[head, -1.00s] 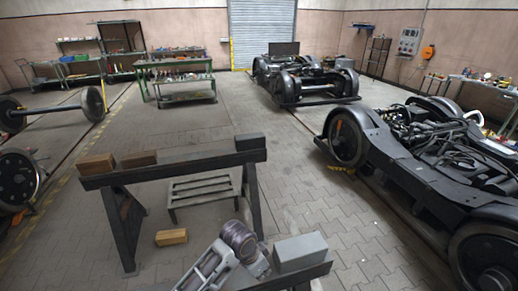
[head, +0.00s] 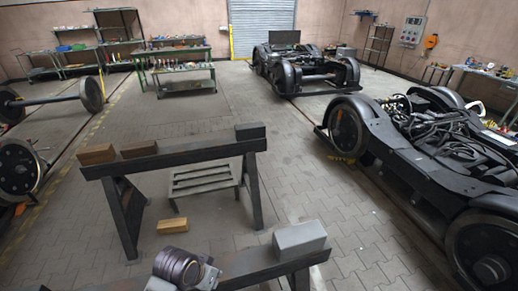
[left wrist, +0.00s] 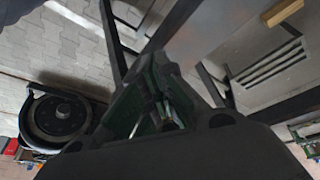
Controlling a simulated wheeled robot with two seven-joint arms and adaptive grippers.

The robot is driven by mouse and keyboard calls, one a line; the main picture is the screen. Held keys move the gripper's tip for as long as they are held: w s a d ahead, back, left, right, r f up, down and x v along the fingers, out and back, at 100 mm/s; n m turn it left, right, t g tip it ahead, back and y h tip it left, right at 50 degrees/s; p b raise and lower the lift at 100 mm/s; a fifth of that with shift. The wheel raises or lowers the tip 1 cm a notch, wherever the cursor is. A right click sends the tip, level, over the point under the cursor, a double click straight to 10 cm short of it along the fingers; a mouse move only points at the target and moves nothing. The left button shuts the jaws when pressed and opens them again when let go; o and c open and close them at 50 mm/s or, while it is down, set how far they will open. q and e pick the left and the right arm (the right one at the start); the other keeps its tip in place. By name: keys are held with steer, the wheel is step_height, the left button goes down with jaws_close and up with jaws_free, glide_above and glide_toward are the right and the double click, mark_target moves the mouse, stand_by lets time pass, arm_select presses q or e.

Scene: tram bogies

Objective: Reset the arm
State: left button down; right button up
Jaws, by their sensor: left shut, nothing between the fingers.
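My left gripper (left wrist: 160,65) shows from behind in the left wrist view, its dark fingers together with nothing between them. In the head view, a grey and dark purple part of my left arm shows at the bottom edge, by the near trestle beam (head: 250,268); I cannot make out the fingers there. The left wrist view is tilted. Beyond the fingers it shows paved floor, dark trestle legs, a slatted stool (left wrist: 272,66) and a wooden block (left wrist: 281,11). My right gripper is not in view.
A grey block (head: 300,238) sits on the near beam. The farther trestle beam (head: 195,156) carries two brown blocks and a dark one. The slatted stool (head: 203,179) and wooden block (head: 172,225) are on the floor. A bogie (head: 415,150) stands at right. Paving between is clear.

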arm_select(q)
steer(key=s+a+r+n+y, duration=0.1)
steer(key=s+a+n+y, duration=0.1)
steer(key=s+a, duration=0.45)
step_height(320, 180, down, 33)
steer(key=a+g, duration=0.1)
steer(key=a, duration=0.1)
steer(key=s+a+f, duration=0.2)
steer(key=s+f, duration=0.8)
steer(key=s, duration=0.1)
steer(key=s+a+f+g, duration=0.1)
steer(key=s+a+f, duration=0.1)
steer(key=s+f, duration=0.8)
steer(key=shift+s+f, duration=0.2)
steer(key=shift+s, duration=0.8)
